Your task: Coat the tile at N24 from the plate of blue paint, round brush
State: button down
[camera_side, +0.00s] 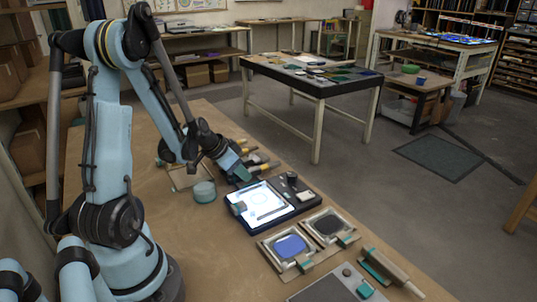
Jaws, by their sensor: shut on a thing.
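My blue arm reaches down to the back left of the light table, and my gripper (243,174) is at a group of brushes with yellow and dark handles (264,167). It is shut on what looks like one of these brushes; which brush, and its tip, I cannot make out. The plate of blue paint (290,246) lies in a metal frame on the near part of the bench, in front of the light table. The lit panel (266,208) holds a pale glass piece with faint outlines. The tile labels, N24 among them, are too small to read.
A second framed plate with dark paint (332,223) sits right of the blue one. A round teal pot (204,191) stands left of the lit panel. A teal-and-wood tool (390,269) and a grey board (325,291) lie at the near edge. Bare bench lies left of the plates.

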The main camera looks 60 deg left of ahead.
jog(key=shift+r, duration=3.35)
jog(key=s+d+r+m, duration=0.1)
jog(key=d+r+m, duration=0.2)
jog(key=d+m, duration=0.45)
jog(key=s+d+r+m+y, duration=0.1)
jog(key=s+d+r+m, duration=0.15)
jog(key=d+m, duration=0.5)
jog(key=d+r+m, duration=0.3)
jog(key=d+m, duration=0.3)
jog(key=m, duration=0.2)
jog(key=shift+m, duration=0.3)
jog(key=shift+s+d+f, duration=0.1)
jog(key=shift+s+f, duration=0.05)
jog(key=shift+f, duration=1)
jog(key=shift+s+d+f, duration=0.1)
jog(key=shift+f, duration=1)
jog(key=shift+f, duration=0.55)
jog(key=shift+r, duration=0.1)
jog(key=shift+r, duration=1.05)
